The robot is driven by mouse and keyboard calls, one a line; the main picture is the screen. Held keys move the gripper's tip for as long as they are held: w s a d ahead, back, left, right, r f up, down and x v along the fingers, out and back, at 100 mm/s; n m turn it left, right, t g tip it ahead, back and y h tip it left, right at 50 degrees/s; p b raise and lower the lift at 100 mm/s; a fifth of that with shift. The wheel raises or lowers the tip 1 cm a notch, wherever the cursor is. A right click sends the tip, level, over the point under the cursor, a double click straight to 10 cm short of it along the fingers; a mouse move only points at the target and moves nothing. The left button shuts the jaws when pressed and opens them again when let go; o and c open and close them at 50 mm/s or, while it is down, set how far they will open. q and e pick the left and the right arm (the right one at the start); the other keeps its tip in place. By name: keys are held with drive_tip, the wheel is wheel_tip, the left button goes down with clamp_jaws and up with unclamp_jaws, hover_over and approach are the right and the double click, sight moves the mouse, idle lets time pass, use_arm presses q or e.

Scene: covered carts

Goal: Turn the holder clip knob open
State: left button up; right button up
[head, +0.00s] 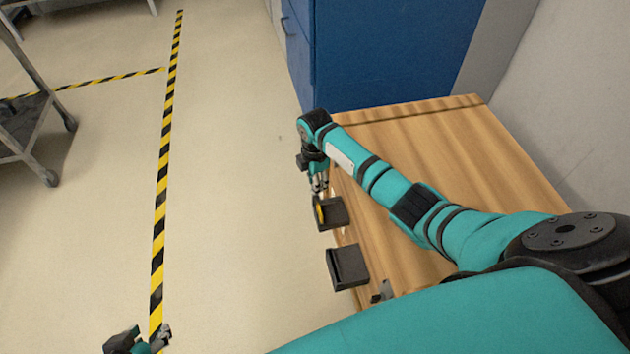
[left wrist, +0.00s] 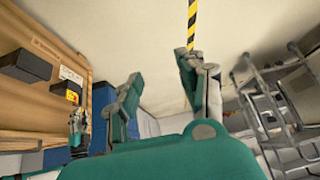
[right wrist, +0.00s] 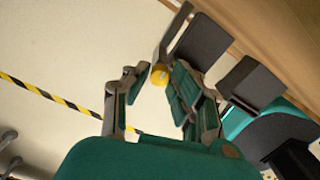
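The yellow knob (right wrist: 160,74) shows at a dark holder box (right wrist: 203,42) on the side of the wooden cart. In the head view, the yellow knob (head: 320,212) is partly hidden beneath my right gripper (head: 319,186). In the right wrist view, my right gripper (right wrist: 151,76) is open, with the knob at the tip of its right-hand finger. I cannot tell whether they touch. In the left wrist view, a yellow patch (left wrist: 72,96) shows near my right gripper. My left gripper (head: 142,340) is open and empty over the floor, far from the cart.
A second dark holder (head: 347,267) sits on the same side of the wooden cart (head: 440,135). A blue cabinet (head: 390,50) stands behind the cart. A metal trolley (head: 30,125) stands far left. The floor left of the cart is clear, with striped tape (head: 163,180).

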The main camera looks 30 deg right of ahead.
clamp_jaws()
drive_tip(key=shift+r+m+p, duration=0.15)
drive_tip(key=shift+m+p, duration=0.35)
drive_tip(key=shift+p, duration=0.35)
use_arm(q)
drive_tip(key=s+a+g+p, duration=0.2)
drive_tip(key=s+g, duration=0.1)
drive_tip(key=s, duration=0.3)
use_arm(e)
drive_tip(key=shift+m, duration=1.1)
drive_tip(key=m+p, duration=0.2)
drive_tip(key=m, duration=0.1)
drive_tip(key=shift+a+p, duration=0.1)
drive_tip(key=shift+p, duration=0.25)
drive_tip(key=m+p, duration=0.2)
drive_tip(key=m, duration=0.4)
drive_tip(key=shift+p, duration=0.4)
use_arm(q)
drive_tip(key=s+f+g, duration=0.1)
drive_tip(key=s+f, duration=0.2)
drive_tip(key=f, duration=1.9)
drive_tip(key=shift+g+y+p, duration=0.4)
drive_tip(key=shift+p, duration=0.05)
use_arm(e)
drive_tip(key=shift+m, duration=2.2)
use_arm(q)
drive_tip(key=shift+s+f, duration=0.15)
